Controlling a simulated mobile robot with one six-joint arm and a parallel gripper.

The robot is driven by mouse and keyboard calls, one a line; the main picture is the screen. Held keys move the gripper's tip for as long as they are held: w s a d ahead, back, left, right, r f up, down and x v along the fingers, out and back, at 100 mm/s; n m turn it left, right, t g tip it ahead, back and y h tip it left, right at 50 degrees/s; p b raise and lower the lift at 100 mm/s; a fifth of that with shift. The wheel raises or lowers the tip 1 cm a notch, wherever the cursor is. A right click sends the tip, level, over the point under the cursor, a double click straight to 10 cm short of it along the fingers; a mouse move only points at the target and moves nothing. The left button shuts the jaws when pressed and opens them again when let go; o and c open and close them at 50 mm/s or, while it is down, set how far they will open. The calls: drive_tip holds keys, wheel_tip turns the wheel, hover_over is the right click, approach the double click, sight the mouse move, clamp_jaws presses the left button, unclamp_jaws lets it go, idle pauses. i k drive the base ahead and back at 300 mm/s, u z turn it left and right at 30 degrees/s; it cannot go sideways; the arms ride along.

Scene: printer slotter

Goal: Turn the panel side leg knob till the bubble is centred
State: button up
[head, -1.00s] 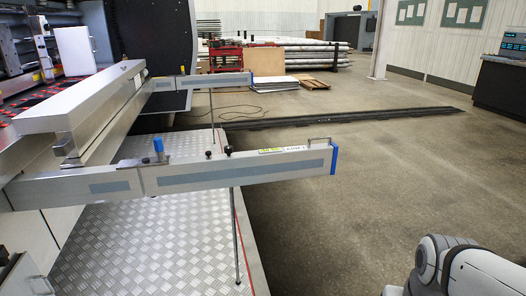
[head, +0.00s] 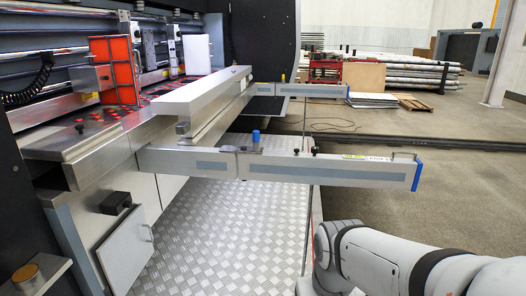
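A near silver beam (head: 210,160) reaches out to the right from the machine, with a blue end cap (head: 416,176). A thin dark leg (head: 307,225) runs down from it to the floor plate. Two small black knobs stand on its top, a left one (head: 296,151) and a right one (head: 314,150), above the leg. A small yellow-green patch (head: 351,156) lies near the right end; I cannot tell whether it is the level, and no bubble can be made out. Which knob is the panel side one is unclear. My gripper is out of view; only my white arm shows at the lower right.
A second beam (head: 310,90) with a blue cap stands farther back. An open grey hatch door (head: 125,248) is at the lower left. The tread plate (head: 215,235) is clear. Concrete floor (head: 475,195) lies open at right.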

sight(315, 150)
drive_tip(key=u, duration=0.05)
drive_tip(key=i, duration=1)
